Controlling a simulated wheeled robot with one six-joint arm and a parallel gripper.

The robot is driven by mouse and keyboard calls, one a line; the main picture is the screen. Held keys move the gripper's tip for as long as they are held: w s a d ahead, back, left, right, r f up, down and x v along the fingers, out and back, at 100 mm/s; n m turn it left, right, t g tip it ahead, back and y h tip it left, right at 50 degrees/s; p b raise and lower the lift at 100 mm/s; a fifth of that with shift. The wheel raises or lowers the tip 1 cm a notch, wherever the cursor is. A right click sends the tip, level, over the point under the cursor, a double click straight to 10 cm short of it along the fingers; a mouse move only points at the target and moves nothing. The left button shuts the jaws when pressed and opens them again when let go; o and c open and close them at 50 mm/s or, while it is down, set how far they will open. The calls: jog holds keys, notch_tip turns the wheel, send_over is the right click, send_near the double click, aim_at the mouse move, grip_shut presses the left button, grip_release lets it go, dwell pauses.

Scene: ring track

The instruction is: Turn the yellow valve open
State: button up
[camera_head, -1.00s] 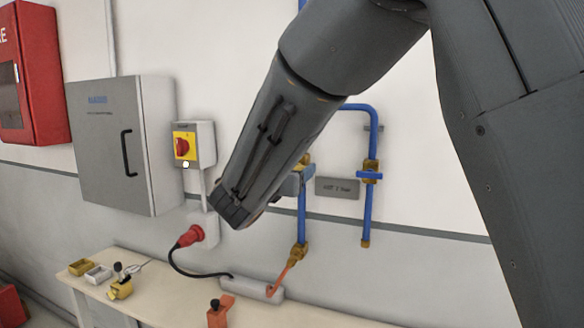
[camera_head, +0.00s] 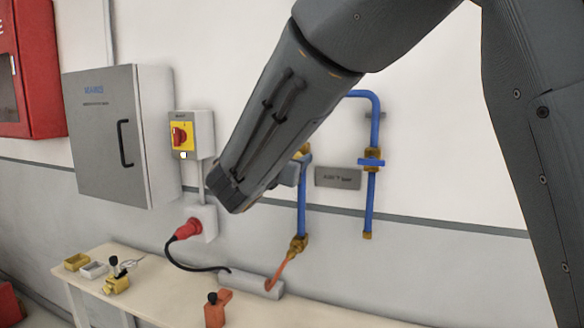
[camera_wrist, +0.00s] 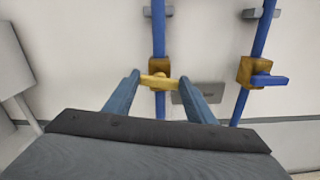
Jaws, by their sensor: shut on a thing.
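The yellow valve handle (camera_wrist: 158,82) sits on the left blue pipe in the wrist view, lying across the pipe. My gripper (camera_wrist: 158,85) has its two blue-grey fingers on either side of the handle, shut on it. In the head view my gripper (camera_head: 292,172) reaches the left pipe, and my forearm hides most of the yellow valve. A brass valve body (camera_wrist: 159,69) shows behind the handle.
A second blue pipe with a blue-handled valve (camera_head: 371,163) stands to the right, with a grey sign (camera_head: 338,177) between. A red-yellow switch (camera_head: 183,136) and grey cabinet (camera_head: 110,135) are at left. A workbench (camera_head: 150,292) with several small items lies below.

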jog(key=m+b, duration=0.5)
jog(key=b, duration=0.5)
jog(key=m+b, duration=0.5)
jog(key=b, duration=0.4)
jog(key=f+m+b, duration=0.1)
jog(key=m+b, duration=0.5)
jog(key=b, duration=0.4)
jog(key=shift+d+b, duration=0.25)
jog(key=shift+b, duration=0.05)
jog(key=shift+r+b, duration=0.1)
jog(key=shift+b, duration=0.2)
jog(key=o, duration=1)
jog(key=shift+s, duration=0.1)
jog(key=shift+o, duration=0.2)
jog(key=shift+r, duration=0.1)
jog(key=v, duration=0.7)
jog(key=shift+s+a, duration=0.15)
jog(key=shift+s, duration=0.2)
